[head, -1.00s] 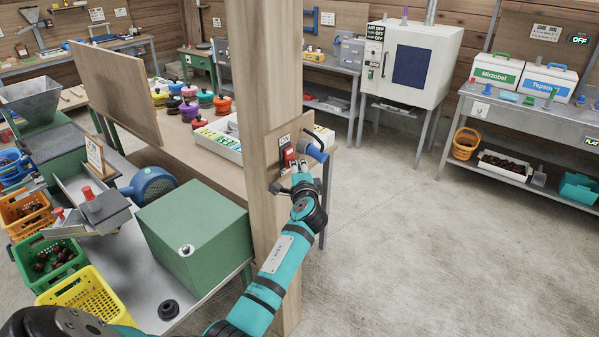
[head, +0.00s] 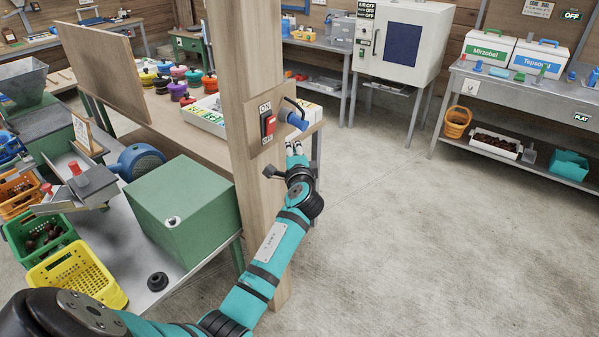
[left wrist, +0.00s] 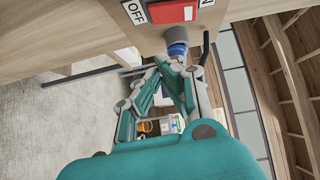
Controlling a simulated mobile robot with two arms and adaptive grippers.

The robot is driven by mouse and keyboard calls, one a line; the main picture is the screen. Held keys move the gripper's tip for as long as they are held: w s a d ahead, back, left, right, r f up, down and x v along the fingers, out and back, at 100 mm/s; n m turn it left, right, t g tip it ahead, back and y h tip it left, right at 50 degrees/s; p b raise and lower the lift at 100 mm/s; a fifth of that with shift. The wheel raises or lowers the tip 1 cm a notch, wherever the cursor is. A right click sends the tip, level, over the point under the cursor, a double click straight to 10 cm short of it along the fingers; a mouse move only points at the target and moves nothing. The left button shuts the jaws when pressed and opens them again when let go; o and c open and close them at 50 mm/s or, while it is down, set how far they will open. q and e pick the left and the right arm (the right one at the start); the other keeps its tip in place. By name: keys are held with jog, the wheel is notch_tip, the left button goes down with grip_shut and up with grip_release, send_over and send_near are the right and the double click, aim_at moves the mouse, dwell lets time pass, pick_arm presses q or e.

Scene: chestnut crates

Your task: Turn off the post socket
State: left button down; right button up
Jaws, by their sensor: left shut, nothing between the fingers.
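The post socket (head: 257,138) is a panel on the wooden post, with a red rocker switch (head: 270,123) between an ON label above and an OFF label below. A blue plug (head: 297,120) sticks out to its right. In the left wrist view the red rocker (left wrist: 172,11) and the blue plug (left wrist: 177,46) show at the top. I cannot tell which way the rocker is tipped. My left gripper (head: 294,147) is shut and empty, just below the plug and to the right of the switch, apart from the rocker. My right gripper is not in view.
The wooden post (head: 245,60) stands at the table's corner. A green box (head: 185,205) and a yellow crate (head: 75,275) are to its left. Several coloured pots stand on the table behind. The floor (head: 420,240) to the right is clear.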

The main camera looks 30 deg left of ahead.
pick_arm(q)
jog(key=s+d+f+b, duration=0.1)
jog(key=s+d, duration=0.2)
jog(key=s, duration=0.2)
jog(key=shift+s+d+b, duration=0.2)
jog(key=shift+d+b, duration=0.15)
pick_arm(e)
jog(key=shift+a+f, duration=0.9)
pick_arm(q)
jog(key=shift+f, duration=0.1)
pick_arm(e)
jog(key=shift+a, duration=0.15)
